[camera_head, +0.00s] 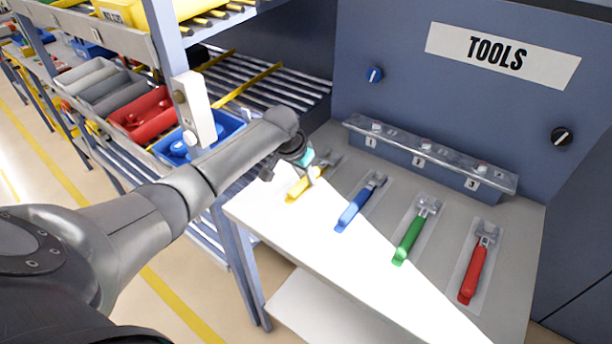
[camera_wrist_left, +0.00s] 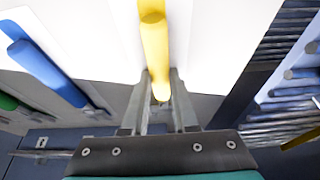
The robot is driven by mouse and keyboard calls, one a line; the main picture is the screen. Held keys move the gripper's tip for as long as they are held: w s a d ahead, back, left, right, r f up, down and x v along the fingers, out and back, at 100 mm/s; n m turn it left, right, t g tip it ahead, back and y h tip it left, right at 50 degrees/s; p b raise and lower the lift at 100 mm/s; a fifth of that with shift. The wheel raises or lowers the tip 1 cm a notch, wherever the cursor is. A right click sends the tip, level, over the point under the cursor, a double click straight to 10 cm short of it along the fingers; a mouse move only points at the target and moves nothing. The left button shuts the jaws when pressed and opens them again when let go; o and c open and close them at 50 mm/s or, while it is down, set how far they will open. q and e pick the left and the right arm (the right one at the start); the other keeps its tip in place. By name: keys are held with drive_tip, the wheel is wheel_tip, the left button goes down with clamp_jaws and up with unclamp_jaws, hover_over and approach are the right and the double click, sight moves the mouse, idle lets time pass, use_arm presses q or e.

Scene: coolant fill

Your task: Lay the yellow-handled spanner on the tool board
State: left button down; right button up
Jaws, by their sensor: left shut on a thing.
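The yellow-handled spanner (camera_head: 304,184) is at the left end of a row of spanners at the light grey bench top (camera_head: 350,275) below the TOOLS sign. My left gripper (camera_head: 312,172) is over it, shut on it, and covers part of it. In the left wrist view the yellow handle (camera_wrist_left: 155,45) runs between the two fingers (camera_wrist_left: 160,88); its metal end is mostly hidden. I cannot tell whether the spanner touches the bench top. No separate tool board can be clearly told from the bench top. My right gripper is not in view.
Blue (camera_head: 356,206), green (camera_head: 410,238) and red (camera_head: 470,273) spanners lie to the right on pale patches. A rail numbered 1 to 3 (camera_head: 425,160) stands behind them. A rack with red (camera_head: 140,113) and blue (camera_head: 225,125) bins is at left. The front of the bench is clear.

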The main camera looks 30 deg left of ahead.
use_arm(q)
drive_tip(key=shift+f, duration=0.15)
drive_tip(key=c, duration=0.7)
unclamp_jaws()
drive_tip(key=shift+s+f, duration=0.1)
drive_tip(key=shift+f, duration=0.05)
drive_tip(key=shift+d+f, duration=0.1)
drive_tip(key=shift+s+d, duration=0.1)
drive_tip(key=shift+r, duration=0.25)
drive_tip(key=p+v, duration=0.1)
drive_tip(key=v, duration=0.7)
drive_tip(key=p+v, duration=0.1)
drive_tip(key=v, duration=0.3)
drive_tip(key=shift+w+r+p, duration=0.25)
drive_tip(key=shift+p, duration=0.1)
